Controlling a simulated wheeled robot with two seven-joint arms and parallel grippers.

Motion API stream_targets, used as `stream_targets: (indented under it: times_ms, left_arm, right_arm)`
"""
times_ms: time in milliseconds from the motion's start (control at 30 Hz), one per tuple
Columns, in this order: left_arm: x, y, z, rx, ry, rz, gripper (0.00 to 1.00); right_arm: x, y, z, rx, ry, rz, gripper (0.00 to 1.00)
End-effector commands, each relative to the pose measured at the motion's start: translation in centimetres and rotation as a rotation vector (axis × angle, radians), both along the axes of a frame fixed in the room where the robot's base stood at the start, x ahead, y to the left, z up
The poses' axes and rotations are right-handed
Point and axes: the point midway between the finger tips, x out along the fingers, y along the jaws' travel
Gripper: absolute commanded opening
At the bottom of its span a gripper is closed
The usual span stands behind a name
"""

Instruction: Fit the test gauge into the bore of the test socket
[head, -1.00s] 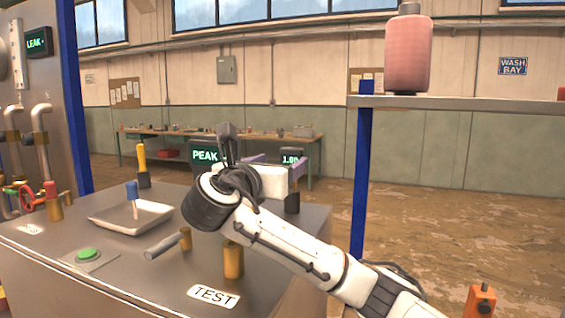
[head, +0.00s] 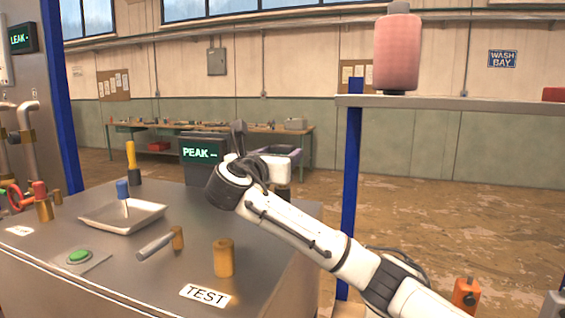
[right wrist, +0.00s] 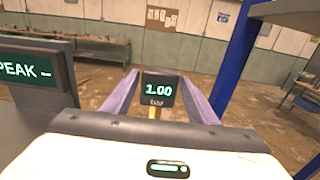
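The test gauge (right wrist: 160,90) is a dark box with a green "1.00 bar" display and a brass stem under it. In the right wrist view it stands between the two purple fingers of my right gripper (right wrist: 160,97), with gaps showing on both sides. In the head view the gripper (head: 280,153) is at the far right of the bench, and it hides the gauge's display. The test socket (head: 223,258) is a brass cylinder standing behind the TEST label, well in front of the gripper. My left gripper is out of view.
A PEAK display (head: 203,153) stands just left of my right gripper. The bench also carries a tray (head: 95,222) with a blue-handled tool, a grey-handled brass piece (head: 155,246) and a green button (head: 79,256). A blue post (head: 350,190) and shelf (head: 450,103) stand right.

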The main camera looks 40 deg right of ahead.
Motion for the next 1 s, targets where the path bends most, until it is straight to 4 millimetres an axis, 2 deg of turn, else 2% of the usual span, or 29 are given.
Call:
stream_targets:
  times_ms: [33, 200, 467, 667, 867, 1000]
  left_arm:
    - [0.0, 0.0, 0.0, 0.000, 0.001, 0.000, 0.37]
    - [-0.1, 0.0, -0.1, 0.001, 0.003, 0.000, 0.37]
    - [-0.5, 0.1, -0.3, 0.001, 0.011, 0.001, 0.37]
    - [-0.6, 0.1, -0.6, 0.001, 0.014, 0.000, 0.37]
    - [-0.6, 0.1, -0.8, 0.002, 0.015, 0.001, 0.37]
    - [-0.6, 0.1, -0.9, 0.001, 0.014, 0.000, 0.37]
  right_arm:
    - [0.0, 0.0, 0.0, 0.000, 0.000, 0.000, 0.44]
    - [0.0, 0.0, 0.1, 0.000, -0.001, 0.001, 0.18]
    - [0.0, 0.1, 0.2, 0.000, -0.002, 0.001, 0.18]
    - [0.0, 0.1, 1.7, 0.001, -0.005, 0.000, 0.18]
    - [0.0, 0.1, 5.1, 0.001, -0.007, 0.001, 0.18]
    - [-0.1, 0.1, 8.3, 0.001, -0.008, 0.001, 0.18]
